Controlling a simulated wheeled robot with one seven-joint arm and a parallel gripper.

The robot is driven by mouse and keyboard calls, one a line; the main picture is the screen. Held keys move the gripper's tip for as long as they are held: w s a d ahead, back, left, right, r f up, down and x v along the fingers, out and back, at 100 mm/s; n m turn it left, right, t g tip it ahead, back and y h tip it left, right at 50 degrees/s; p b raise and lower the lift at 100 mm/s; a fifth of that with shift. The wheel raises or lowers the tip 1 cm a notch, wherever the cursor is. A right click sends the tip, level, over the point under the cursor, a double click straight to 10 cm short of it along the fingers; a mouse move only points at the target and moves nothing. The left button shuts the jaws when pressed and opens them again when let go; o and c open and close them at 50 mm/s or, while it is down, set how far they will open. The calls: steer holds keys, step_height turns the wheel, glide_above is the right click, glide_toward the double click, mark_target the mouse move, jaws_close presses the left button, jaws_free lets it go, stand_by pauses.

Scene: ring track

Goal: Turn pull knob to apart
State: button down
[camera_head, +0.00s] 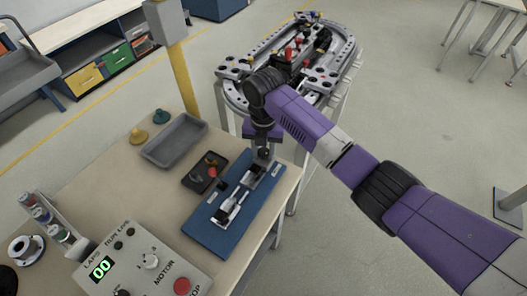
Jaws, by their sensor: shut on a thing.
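A blue board (208,232) lies on the wooden table and carries a metal slide fixture (232,207) along its length. My gripper (264,153) points down at the far end of this fixture, below my black wrist. It is shut on a small dark part there, which I take to be the pull knob. The fingers and the wrist hide most of the knob, so its turn angle cannot be read. White and black pieces of the fixture lie nearer the front of the board, apart from my gripper.
A dark tray (194,184) with small coloured parts and an empty grey bin (175,140) stand left of the board. A control box (145,262) is at the front left. The ring track (345,60) stands behind, close to my wrist. A yellow post (184,85) rises behind the table.

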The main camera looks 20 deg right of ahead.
mark_target(263, 152)
stand_by(0.3)
steer(key=c, duration=1)
jaws_free()
steer(key=shift+o, duration=0.2)
steer(key=shift+r, duration=0.1)
step_height(263, 152, up, 8)
steer(key=shift+f+b, duration=0.15)
steer(key=shift+b, duration=0.5)
